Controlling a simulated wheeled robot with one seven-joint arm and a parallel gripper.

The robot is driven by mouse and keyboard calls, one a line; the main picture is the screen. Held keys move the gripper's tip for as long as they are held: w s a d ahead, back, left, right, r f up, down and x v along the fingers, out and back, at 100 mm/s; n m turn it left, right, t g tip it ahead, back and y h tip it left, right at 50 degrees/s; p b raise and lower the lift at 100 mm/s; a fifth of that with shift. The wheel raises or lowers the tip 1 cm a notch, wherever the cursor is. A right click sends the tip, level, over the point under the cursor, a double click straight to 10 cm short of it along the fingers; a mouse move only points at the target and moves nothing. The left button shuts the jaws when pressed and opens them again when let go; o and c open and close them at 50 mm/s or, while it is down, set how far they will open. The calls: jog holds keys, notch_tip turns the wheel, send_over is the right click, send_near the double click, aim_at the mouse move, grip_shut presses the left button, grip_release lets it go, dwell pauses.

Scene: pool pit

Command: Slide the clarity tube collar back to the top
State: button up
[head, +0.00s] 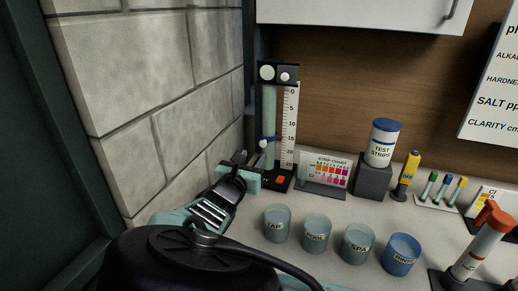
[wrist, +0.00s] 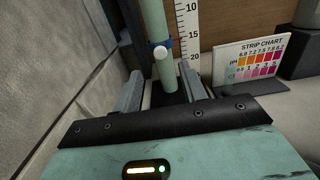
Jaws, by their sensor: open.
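The clarity tube (head: 269,110) is a pale green upright tube beside a white depth scale (head: 288,125) numbered from 0 at the top. Its dark blue collar (head: 271,139), with a white knob (head: 263,143), sits low on the tube. In the wrist view the collar (wrist: 151,43) and its knob (wrist: 160,53) are level with roughly 15 to 20. My gripper (head: 252,161) is open and low in front of the tube. In the wrist view the gripper (wrist: 163,72) has one finger on each side of the tube's lower end, and the knob appears just beyond the fingertips. I see no contact with the collar.
A stone block wall (head: 160,90) stands close on the left. A strip chart (head: 325,172) and a test strips bottle (head: 383,143) stand to the right. Several labelled cups, including the tap cup (head: 277,223), line the counter's front. A white cabinet (head: 365,12) hangs above right.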

aim_at(262, 144)
jog(key=b+x, duration=0.1)
jog(key=x, duration=0.6)
jog(key=shift+b, duration=0.35)
